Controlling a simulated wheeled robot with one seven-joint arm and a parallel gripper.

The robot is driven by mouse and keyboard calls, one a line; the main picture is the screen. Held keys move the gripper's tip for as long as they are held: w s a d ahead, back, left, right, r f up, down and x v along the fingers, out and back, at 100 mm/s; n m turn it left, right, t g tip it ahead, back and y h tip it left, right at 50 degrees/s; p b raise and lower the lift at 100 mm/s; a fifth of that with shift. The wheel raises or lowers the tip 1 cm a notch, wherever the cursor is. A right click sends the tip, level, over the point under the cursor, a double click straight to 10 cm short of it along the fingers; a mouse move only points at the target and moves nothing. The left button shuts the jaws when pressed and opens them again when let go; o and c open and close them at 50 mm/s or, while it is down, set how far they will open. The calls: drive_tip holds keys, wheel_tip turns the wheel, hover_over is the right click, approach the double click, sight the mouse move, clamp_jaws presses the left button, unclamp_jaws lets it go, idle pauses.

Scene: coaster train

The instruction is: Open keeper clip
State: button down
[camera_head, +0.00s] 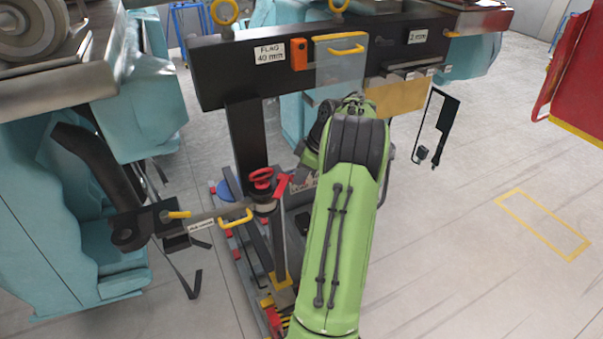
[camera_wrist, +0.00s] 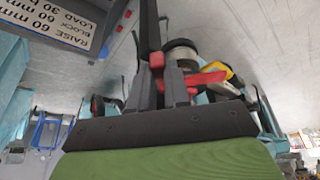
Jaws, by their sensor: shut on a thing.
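My gripper (camera_wrist: 166,66) points away from the wrist camera, with its two dark fingers close together. It is shut on a red lever (camera_wrist: 203,79), whose red part shows at and beside the fingers. In the head view the red lever (camera_head: 283,185) meets the dark end of my gripper (camera_head: 300,182), partly hidden by my green arm. A red ring-shaped handle (camera_head: 262,178) sits just left of it on a post with a pale cylinder (camera_wrist: 181,54). I cannot tell for sure which red part is the keeper clip, or whether it is open.
A dark beam (camera_head: 215,75) with a "FLAG 40 mm" label, an orange block (camera_head: 299,54) and a yellow-handled plate (camera_head: 340,62) stands behind. Open floor (camera_head: 450,260) is at the right.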

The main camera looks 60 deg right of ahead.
drive_tip(key=c, duration=1.1)
unclamp_jaws()
drive_tip(key=p+v, duration=0.5)
drive_tip(key=v, duration=1.1)
drive_tip(key=shift+p, duration=0.35)
drive_tip(key=shift+f, duration=0.1)
